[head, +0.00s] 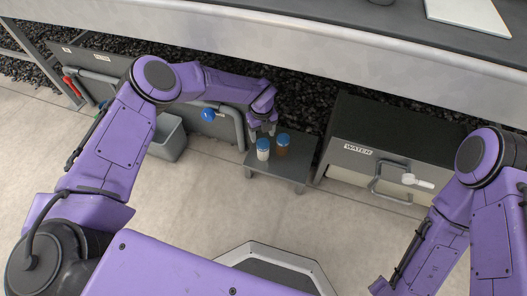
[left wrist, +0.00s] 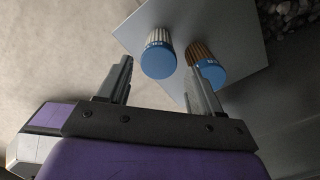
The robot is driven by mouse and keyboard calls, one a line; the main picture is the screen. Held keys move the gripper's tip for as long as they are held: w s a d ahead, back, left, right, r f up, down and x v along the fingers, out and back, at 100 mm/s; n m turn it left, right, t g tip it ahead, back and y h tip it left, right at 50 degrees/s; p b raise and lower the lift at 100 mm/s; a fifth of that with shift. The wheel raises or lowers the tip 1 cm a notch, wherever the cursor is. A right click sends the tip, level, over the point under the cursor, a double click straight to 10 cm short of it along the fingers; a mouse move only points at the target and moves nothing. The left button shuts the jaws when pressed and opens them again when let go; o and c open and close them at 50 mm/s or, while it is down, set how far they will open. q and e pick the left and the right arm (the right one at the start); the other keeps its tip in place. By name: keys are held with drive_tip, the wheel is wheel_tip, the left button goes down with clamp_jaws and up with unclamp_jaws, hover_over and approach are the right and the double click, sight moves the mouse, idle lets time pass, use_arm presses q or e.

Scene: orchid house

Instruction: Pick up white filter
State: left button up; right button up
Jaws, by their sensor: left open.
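The white filter (head: 263,153), a ribbed white cartridge with a blue cap, stands on a small grey stand (head: 293,184) in the head view. In the left wrist view the white filter (left wrist: 158,60) is ahead of my open left gripper (left wrist: 163,80), its blue cap lying across the gap between the two fingers. A brown filter (head: 282,147) with a blue cap stands close beside it on the right; this brown filter (left wrist: 208,65) is partly behind the right finger in the wrist view. My left gripper (head: 263,129) is just behind the filters in the head view. My right gripper is out of view.
A grey cabinet labelled WATER (head: 360,158) with a white-handled valve (head: 412,180) is right of the stand. A grey bin (head: 168,140) and a blue knob (head: 208,114) are to the left. A metal bench (head: 300,35) overhangs behind. Floor in front is clear.

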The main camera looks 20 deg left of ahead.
sight(263, 143)
use_arm(q)
drive_tip(key=f, duration=0.1)
drive_tip(key=f+b, duration=0.1)
drive_tip(key=f, duration=0.1)
drive_tip(key=f+b, duration=0.1)
drive_tip(key=f, duration=0.1)
drive_tip(key=shift+s+d, duration=0.3)
drive_tip(key=shift+f, duration=0.25)
drive_tip(key=shift+r, duration=0.1)
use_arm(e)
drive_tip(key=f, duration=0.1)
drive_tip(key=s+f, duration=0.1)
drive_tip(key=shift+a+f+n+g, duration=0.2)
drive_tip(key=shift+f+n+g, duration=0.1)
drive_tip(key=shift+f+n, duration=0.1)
use_arm(q)
drive_tip(key=c, duration=0.9)
drive_tip(key=shift+r, duration=0.1)
